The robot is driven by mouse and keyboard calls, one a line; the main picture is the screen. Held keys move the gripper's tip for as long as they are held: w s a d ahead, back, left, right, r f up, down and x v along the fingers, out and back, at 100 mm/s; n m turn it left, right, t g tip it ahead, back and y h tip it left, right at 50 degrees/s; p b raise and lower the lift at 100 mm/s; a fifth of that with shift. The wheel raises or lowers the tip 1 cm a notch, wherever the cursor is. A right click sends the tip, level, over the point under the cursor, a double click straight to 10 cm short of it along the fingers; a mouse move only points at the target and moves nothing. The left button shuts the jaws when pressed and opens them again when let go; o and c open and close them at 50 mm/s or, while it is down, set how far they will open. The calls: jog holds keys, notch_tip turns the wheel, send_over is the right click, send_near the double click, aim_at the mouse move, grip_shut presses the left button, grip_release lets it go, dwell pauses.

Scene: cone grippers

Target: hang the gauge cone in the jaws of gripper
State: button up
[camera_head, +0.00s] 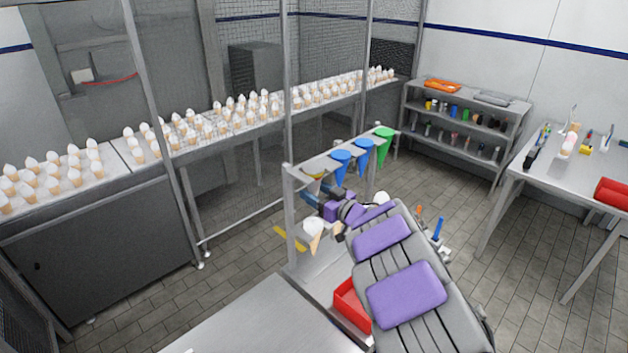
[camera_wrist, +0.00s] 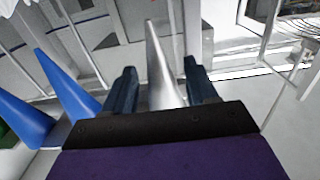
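A silver-grey cone (camera_wrist: 163,70) shows in the wrist view between the two fingers of my gripper (camera_wrist: 160,85), its narrow tip toward the top of the picture. The fingers are apart, with a visible gap beside the cone; I see no clear grip on it. In the head view my gripper (camera_head: 312,198) is low at the left end of a small rack (camera_head: 330,160), and the silver cone cannot be made out there. Two blue cones (camera_head: 341,165) and a green cone (camera_head: 383,142) hang point down from this rack. The blue cones (camera_wrist: 65,85) also show left in the wrist view.
A white-topped cone (camera_head: 313,232) is below my gripper, and a red bin (camera_head: 350,303) is on the stand. A long counter (camera_head: 115,160) with many white-topped cones runs behind posts. A shelf unit (camera_head: 465,120) and side table (camera_head: 570,170) are right.

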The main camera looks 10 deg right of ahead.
jog(key=c, duration=0.8)
jog(key=shift+r+p, duration=0.5)
jog(key=shift+p, duration=0.15)
jog(key=shift+s+d, duration=0.15)
jog(key=p+v, duration=0.2)
jog(key=v, duration=0.6)
dwell(1.1)
jog(key=shift+d+b, duration=0.1)
jog(key=shift+b, duration=0.2)
